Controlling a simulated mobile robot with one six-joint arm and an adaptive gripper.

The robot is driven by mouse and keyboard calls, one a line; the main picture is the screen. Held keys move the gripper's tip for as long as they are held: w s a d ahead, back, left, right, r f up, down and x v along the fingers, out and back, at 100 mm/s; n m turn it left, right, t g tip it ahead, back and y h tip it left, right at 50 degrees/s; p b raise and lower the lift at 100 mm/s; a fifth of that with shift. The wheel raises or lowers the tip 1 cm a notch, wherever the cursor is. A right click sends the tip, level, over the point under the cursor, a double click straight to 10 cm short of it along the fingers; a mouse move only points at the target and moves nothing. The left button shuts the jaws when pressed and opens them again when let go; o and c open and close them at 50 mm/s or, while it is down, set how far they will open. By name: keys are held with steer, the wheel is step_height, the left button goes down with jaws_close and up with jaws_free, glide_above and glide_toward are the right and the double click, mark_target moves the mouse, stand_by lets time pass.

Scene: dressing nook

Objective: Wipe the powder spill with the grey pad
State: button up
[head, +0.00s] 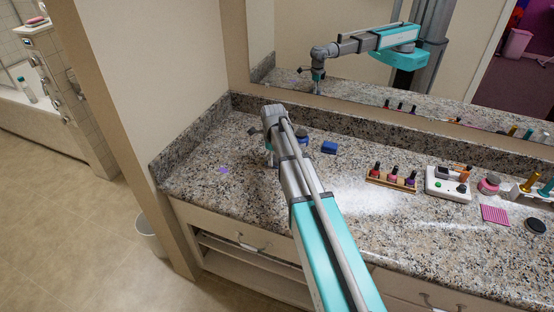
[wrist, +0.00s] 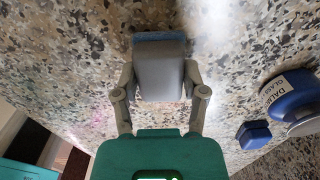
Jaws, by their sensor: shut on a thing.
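My gripper (head: 271,157) is over the left part of the granite counter, partly hidden by my arm in the head view. In the wrist view my gripper (wrist: 160,82) is shut on the grey pad (wrist: 160,70), which has a blue layer at its far edge. Whether the pad touches the counter is not clear. A small lilac patch (head: 224,169), seemingly the powder spill, lies on the counter left of my gripper.
A blue jar (wrist: 293,97) and a small blue block (head: 329,147) stand right of my gripper. A rack of nail polish bottles (head: 391,180), a white tray (head: 447,190) and a pink striped cloth (head: 495,214) are farther right. The mirror (head: 400,60) rises behind.

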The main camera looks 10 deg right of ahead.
steer(key=shift+w+d, duration=0.2)
steer(key=shift+w, duration=0.05)
stand_by(0.6)
steer(key=shift+s+d, duration=0.5)
steer(key=shift+d, duration=0.25)
steer(key=shift+s+d, duration=0.5)
steer(key=shift+d, duration=0.2)
steer(key=shift+s+d, duration=0.1)
steer(key=shift+s+d+f, duration=0.1)
steer(key=shift+s+d, duration=0.35)
steer(key=shift+d, duration=0.2)
steer(key=shift+s+d, duration=0.45)
steer(key=shift+d, duration=0.2)
steer(key=shift+s+d, duration=0.45)
steer(key=shift+d, duration=0.3)
steer(key=shift+s+d, duration=0.45)
steer(key=shift+d, duration=0.25)
steer(key=shift+s+a, duration=0.1)
